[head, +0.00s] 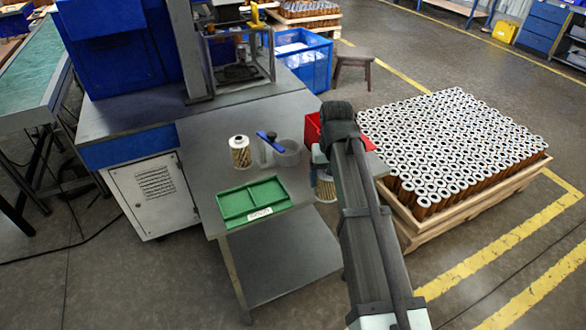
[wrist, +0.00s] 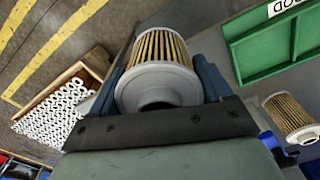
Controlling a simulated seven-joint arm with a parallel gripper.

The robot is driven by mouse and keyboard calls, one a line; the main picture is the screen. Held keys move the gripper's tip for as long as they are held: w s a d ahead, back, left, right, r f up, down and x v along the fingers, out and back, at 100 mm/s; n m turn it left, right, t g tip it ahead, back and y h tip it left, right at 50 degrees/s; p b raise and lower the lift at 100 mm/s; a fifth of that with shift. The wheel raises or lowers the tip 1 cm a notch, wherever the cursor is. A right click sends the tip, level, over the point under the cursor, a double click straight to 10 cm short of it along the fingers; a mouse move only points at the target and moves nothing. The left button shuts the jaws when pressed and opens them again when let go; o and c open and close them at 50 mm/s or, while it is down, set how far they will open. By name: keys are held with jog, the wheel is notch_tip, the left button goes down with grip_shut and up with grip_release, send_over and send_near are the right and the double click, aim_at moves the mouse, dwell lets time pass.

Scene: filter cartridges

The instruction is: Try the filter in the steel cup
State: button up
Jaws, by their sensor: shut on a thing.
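My gripper (wrist: 160,75) is shut on a filter cartridge (wrist: 158,78), its blue fingers on either side of the pleated body and a pale end cap facing the wrist camera. In the head view the held filter (head: 326,189) shows below my gripper, near the table's right edge, partly hidden by my arm. The steel cup (head: 288,153) stands on the grey table to its left, apart from it. A blue lever (head: 267,137) is beside the cup. I cannot see inside the cup.
A second filter (head: 240,153) stands upright left of the cup. A green divided tray (head: 231,212), labelled GOOD in the wrist view, lies in front. A red bin (head: 312,127) is partly behind my arm. A crate of many filters (head: 455,155) stands right.

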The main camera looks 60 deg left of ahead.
jog(key=w+d+f+m, duration=0.2)
jog(key=w+d+m, duration=0.2)
jog(key=w+d, duration=1.55)
jog(key=w+a+r, duration=0.1)
jog(key=a+r, duration=0.3)
jog(key=a, duration=0.7)
jog(key=w+a+r+m, duration=0.1)
jog(key=a+r, duration=0.3)
jog(key=a, duration=0.7)
jog(key=w+a+r, duration=0.2)
jog(key=a+r, duration=0.2)
jog(key=a, duration=0.7)
jog(key=s+a+m, duration=0.1)
jog(key=s+a, duration=0.5)
jog(key=s, duration=0.4)
jog(key=s+a, duration=0.7)
jog(key=s, duration=0.3)
jog(key=s+d+f+m, duration=0.3)
jog(key=s+f+m, duration=0.1)
jog(key=f, duration=0.3)
jog(key=shift+s+d+f+m, duration=0.4)
jog(key=shift+s, duration=0.4)
jog(key=shift+f, duration=0.5)
